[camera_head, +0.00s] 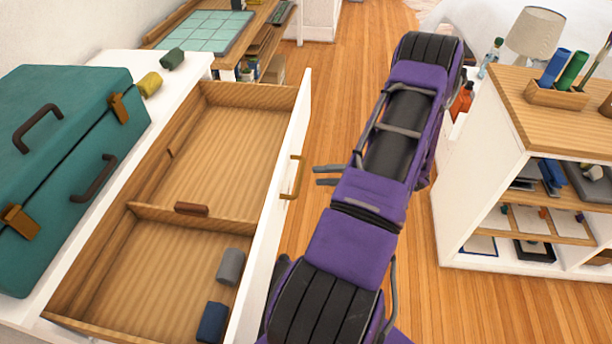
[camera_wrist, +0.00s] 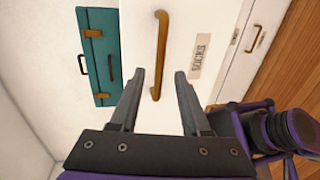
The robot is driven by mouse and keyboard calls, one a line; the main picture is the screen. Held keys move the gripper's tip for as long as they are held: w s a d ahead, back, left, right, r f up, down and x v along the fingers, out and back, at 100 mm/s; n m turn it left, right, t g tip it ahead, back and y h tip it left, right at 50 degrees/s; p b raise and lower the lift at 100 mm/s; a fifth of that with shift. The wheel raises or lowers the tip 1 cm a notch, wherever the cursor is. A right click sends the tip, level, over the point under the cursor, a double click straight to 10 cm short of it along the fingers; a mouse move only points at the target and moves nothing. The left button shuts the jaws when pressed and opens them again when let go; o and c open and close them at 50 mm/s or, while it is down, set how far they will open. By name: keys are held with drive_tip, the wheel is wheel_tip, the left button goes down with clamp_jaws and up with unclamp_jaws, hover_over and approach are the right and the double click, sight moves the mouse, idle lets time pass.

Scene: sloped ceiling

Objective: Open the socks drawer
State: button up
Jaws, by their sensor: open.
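The socks drawer (camera_head: 270,222) is pulled well out in the head view, with its wooden inside showing. A divider splits it, and a few rolled socks lie in it, among them a grey roll (camera_head: 230,266) and a dark blue roll (camera_head: 212,322). Its white front carries a brass handle (camera_head: 298,178). The wrist view shows this handle (camera_wrist: 161,45) beside a "SOCKS" label (camera_wrist: 201,55). My gripper (camera_head: 327,175) is open and empty, just right of the handle and apart from it. In the wrist view, the handle's lower end shows between the fingertips (camera_wrist: 160,75).
A teal case (camera_head: 60,150) stands on the white top left of the drawer. A white shelf unit (camera_head: 448,195) with a wooden top stands at the right. A desk (camera_head: 160,35) is at the back. Wooden floor (camera_head: 335,90) lies free between them. Another handle (camera_wrist: 254,38) shows in the wrist view.

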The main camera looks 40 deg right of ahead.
drive_tip(key=v, duration=1)
drive_tip(key=shift+s+d, duration=0.2)
drive_tip(key=shift+s, duration=0.05)
